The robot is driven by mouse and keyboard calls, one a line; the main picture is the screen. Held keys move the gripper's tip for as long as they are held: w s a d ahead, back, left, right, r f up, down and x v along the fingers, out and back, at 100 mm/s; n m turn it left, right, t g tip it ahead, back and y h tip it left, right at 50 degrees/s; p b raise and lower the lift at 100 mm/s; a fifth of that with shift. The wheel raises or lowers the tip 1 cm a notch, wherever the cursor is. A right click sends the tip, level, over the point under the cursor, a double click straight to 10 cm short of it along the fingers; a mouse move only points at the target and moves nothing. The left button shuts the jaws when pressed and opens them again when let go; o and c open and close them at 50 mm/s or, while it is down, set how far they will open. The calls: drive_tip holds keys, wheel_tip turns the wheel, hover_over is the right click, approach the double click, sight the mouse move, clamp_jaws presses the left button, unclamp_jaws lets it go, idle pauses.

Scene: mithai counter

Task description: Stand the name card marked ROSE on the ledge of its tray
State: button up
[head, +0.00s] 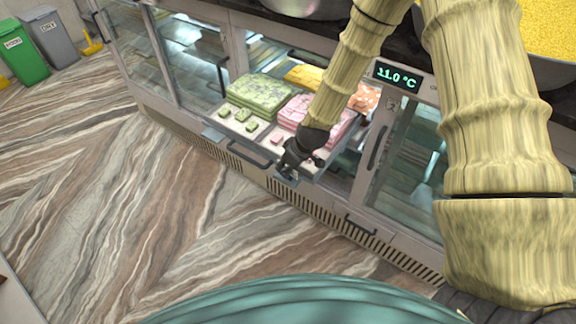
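A pulled-out shelf (222,139) of the display case carries sweets. Pink slabs (296,109) lie in its middle, with a small pink piece (277,139) in front of them. A green slab (258,93) lies to their left. My dark gripper (286,172) is at the shelf's front edge, just right of the small pink piece. It points down and left, and its fingers are too small and dark to tell open from shut. I cannot make out a card marked ROSE or any card's writing; my arm and gripper hide part of the pink sweets and front edge.
Small green pieces (241,115) lie at the shelf's left front. Yellow (310,77) and orange sweets (366,97) lie farther back and right. Glass doors flank the shelf, and a display (398,77) reads 11.0 °C. The marble floor in front is clear. Bins (48,37) stand far left.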

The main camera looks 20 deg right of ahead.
drive_tip(key=v, duration=1.2)
idle(0.3)
idle(0.4)
drive_tip(key=s+f+m+g+h+b, duration=0.1)
drive_tip(key=s+f+m+g+b, duration=0.1)
drive_tip(key=s+f, duration=1.2)
drive_tip(key=s+f+m+g+h+b, duration=0.1)
drive_tip(key=s+f+m, duration=0.3)
drive_tip(key=s+f, duration=1)
drive_tip(key=s+d+b, duration=0.1)
drive_tip(key=s, duration=0.3)
drive_tip(key=shift+s+m+g, duration=0.25)
drive_tip(key=shift+m+g, duration=0.15)
drive_tip(key=shift+w+f, duration=0.1)
